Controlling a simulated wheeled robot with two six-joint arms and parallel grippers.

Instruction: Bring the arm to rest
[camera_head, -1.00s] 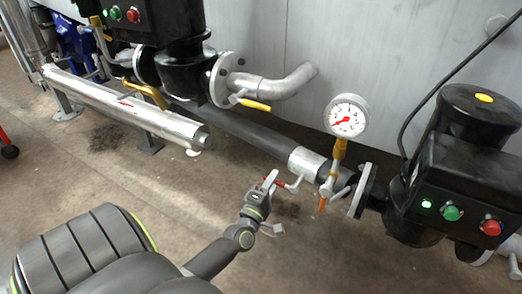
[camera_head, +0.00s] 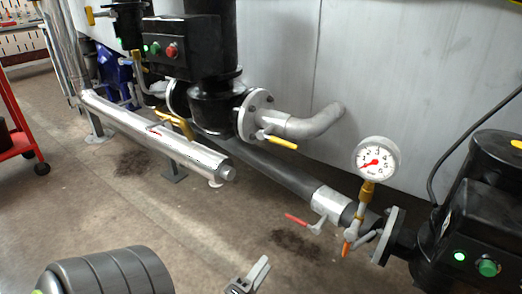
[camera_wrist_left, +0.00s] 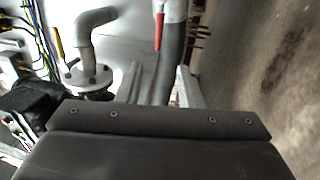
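My left gripper (camera_head: 250,276) shows at the bottom edge of the head view, with grey fingers over bare floor. Nothing is seen held. The red valve handle (camera_head: 299,220) on the pipe stands above and right of the gripper in the picture, apart from it. In the left wrist view the same kind of red handle (camera_wrist_left: 158,32) shows near the top, and a dark block of my own fills the bottom. My right gripper is not in view.
A dark pipe (camera_head: 275,169) runs along the wall to a pressure gauge (camera_head: 377,158) and a black unit with buttons (camera_head: 478,235). A silver pipe (camera_head: 160,138) lies left, with a yellow-handled valve (camera_head: 280,142) behind. A red cart (camera_head: 17,139) stands at far left.

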